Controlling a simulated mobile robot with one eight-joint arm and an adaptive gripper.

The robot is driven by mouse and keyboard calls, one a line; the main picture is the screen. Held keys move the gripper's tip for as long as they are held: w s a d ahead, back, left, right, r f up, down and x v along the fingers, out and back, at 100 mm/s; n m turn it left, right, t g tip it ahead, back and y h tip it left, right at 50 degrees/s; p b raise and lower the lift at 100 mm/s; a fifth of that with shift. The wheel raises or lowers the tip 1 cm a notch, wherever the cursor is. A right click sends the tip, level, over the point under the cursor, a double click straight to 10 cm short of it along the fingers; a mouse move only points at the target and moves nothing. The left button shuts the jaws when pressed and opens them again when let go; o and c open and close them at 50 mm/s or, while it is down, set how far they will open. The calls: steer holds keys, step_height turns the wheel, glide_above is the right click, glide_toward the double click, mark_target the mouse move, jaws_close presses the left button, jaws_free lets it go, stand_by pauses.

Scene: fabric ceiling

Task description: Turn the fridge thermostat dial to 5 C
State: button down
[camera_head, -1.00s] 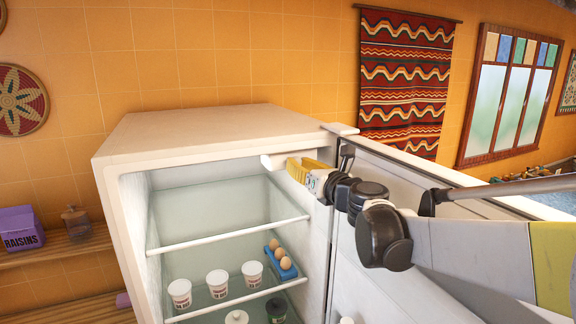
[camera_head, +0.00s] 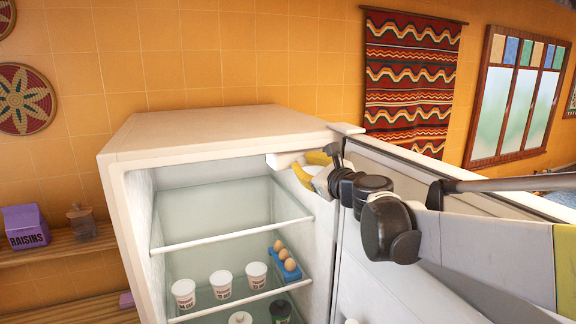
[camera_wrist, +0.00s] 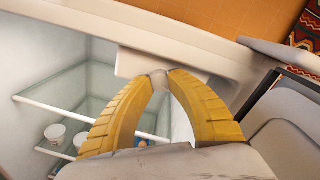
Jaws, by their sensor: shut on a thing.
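The open white fridge (camera_head: 225,124) stands in the middle of the head view. A white thermostat housing (camera_head: 285,159) sits under its top inner edge at the right; it also shows in the wrist view (camera_wrist: 135,63). My gripper (camera_head: 304,164) reaches in from the right with yellow fingers. In the wrist view, its fingertips (camera_wrist: 160,76) are shut on a small pale dial (camera_wrist: 160,84) at the underside of the housing. The fingers hide most of the dial. I cannot read any scale or pointer.
Glass shelves inside hold white cups (camera_head: 220,283) and a blue egg tray (camera_head: 285,270). The open fridge door (camera_head: 385,160) stands at the right, close to my arm. A wooden shelf (camera_head: 60,248) with a raisins carton (camera_head: 25,227) is at the left.

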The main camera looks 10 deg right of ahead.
steer(key=shift+n, duration=0.3)
steer(key=c, duration=1.2)
jaws_free()
steer(key=v, duration=1.2)
